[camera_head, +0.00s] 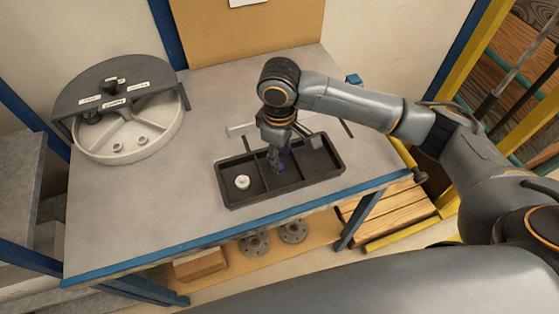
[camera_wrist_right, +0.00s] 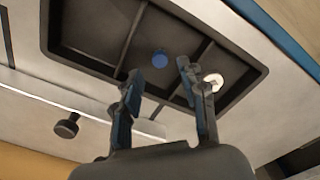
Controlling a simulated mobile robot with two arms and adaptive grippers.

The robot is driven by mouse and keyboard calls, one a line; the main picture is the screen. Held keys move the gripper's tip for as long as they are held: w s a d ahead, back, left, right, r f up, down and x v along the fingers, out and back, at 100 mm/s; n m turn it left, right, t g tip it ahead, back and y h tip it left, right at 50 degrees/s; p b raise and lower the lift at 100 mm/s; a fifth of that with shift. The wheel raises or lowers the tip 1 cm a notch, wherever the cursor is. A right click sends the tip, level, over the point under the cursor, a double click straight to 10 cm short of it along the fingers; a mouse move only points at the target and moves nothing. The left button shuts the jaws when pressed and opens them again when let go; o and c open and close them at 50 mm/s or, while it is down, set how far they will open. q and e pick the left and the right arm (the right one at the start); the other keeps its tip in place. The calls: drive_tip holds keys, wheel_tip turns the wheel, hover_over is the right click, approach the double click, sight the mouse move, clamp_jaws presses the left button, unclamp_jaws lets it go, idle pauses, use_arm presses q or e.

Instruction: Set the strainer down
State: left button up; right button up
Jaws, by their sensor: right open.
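A black tray (camera_head: 322,161) with compartments lies on the workbench; it also fills much of the wrist view (camera_wrist_right: 92,28). A white round part (camera_head: 242,182) sits in the left compartment and shows in the wrist view (camera_wrist_right: 213,81). My right gripper (camera_head: 278,163) points down over the middle compartment. Its fingers (camera_wrist_right: 159,72) are apart, with nothing held between them. My left gripper is out of view.
A round grey-and-white fixture (camera_head: 128,115) with labels stands at the bench's left. A light bar (camera_head: 240,130) lies behind the tray. The bench surface (camera_head: 190,215) left of the tray is clear; its blue front edge (camera_head: 215,242) runs nearby.

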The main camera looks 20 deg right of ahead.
wheel_tip(320, 180, up, 8)
drive_tip(key=shift+r+b, duration=0.2)
drive_tip(key=shift+b, duration=0.1)
drive_tip(key=shift+s+f, duration=0.1)
idle(0.4)
